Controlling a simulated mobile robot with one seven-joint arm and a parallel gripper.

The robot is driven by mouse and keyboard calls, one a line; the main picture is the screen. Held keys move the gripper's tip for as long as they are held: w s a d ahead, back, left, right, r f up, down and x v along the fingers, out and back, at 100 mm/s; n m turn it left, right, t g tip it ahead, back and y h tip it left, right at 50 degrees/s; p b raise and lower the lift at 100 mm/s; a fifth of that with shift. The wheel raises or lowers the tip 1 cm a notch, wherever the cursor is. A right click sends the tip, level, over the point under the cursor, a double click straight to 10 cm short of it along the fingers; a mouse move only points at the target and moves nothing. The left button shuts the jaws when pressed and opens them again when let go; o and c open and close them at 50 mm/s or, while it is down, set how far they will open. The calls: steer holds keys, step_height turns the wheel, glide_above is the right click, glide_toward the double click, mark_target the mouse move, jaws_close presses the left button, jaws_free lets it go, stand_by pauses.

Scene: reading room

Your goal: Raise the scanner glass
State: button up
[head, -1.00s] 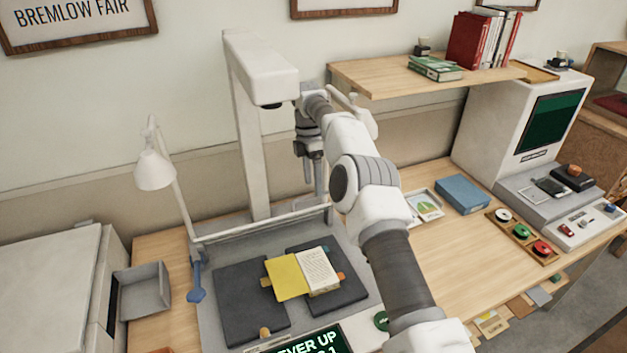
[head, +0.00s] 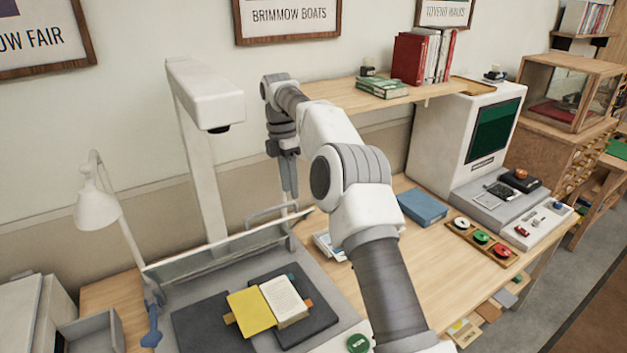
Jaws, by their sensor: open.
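The scanner glass (head: 225,247) is a pale clear panel in a thin frame, tilted up at the back of the scanner bed, clear of the book. A grey bar handle (head: 277,211) shows at its upper edge, towards the right. My gripper (head: 289,194) points down, close to the handle in the picture. Its jaws are open; I cannot tell whether they touch the handle. An open book with a yellow cover and a cream page (head: 286,297) lies on the dark cradle (head: 314,318). A blue lever (head: 152,318) is at the scanner's left side.
The scanner column with its overhead camera (head: 203,95) rises behind the glass. A lamp (head: 97,208) stands left and a wooden shelf (head: 350,97) hangs right. A blue box (head: 422,207), a spool tray (head: 480,240) and a reader machine (head: 465,135) occupy the desk's right.

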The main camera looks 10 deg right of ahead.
steer(key=s+d+r, duration=0.2)
steer(key=d+r, duration=0.1)
steer(key=d, duration=0.2)
steer(key=shift+d+r+b, duration=0.35)
steer(key=shift+d+b, duration=0.05)
steer(key=shift+b, duration=0.05)
steer(key=shift+c, duration=0.2)
